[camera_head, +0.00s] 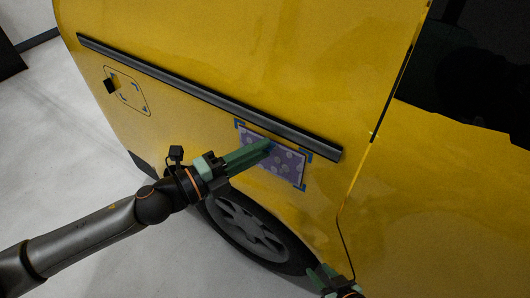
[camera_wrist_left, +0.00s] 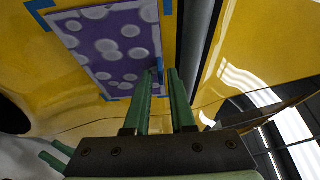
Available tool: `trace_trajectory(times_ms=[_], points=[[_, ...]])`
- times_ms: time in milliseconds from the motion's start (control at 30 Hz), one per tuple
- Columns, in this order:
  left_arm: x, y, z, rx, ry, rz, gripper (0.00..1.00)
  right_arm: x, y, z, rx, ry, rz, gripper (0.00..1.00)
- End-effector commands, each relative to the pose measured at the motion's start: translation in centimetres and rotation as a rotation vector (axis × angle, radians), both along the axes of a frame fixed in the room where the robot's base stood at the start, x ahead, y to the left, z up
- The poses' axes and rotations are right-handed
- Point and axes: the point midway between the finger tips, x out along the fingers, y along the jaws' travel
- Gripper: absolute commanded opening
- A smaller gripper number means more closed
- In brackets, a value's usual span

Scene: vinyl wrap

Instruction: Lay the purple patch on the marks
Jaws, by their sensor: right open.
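The purple patch (camera_head: 289,165) with pale spots lies against the yellow van side, between blue corner marks (camera_head: 305,156). It also shows in the left wrist view (camera_wrist_left: 105,48), where it looks flat, with blue marks (camera_wrist_left: 40,14) near its corners. My right gripper (camera_head: 328,278) is open, low at the bottom edge.
A dark trim strip (camera_head: 205,95) runs along the van just above the patch. The wheel (camera_head: 250,232) is below it. A fuel flap (camera_head: 127,91) with small blue marks is at the left. Light floor (camera_head: 60,130) lies free at the left.

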Motion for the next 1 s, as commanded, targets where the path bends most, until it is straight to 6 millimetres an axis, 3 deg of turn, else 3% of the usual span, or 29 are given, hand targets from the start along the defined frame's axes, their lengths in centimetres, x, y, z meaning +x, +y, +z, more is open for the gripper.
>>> trace_trajectory(times_ms=[133,500,1000], points=[[0.0,0.0,0.0,-0.001,-0.001,-0.001,0.40,0.0,0.0,0.0,0.000,0.000,0.000,0.40],[-0.1,0.2,0.0,0.000,0.000,-0.001,0.40,0.0,-0.2,-0.1,-0.002,-0.006,-0.003,0.40],[-4.8,7.9,-0.4,0.001,0.004,0.000,0.40,-0.1,0.4,-2.0,0.005,0.010,0.007,0.40]])
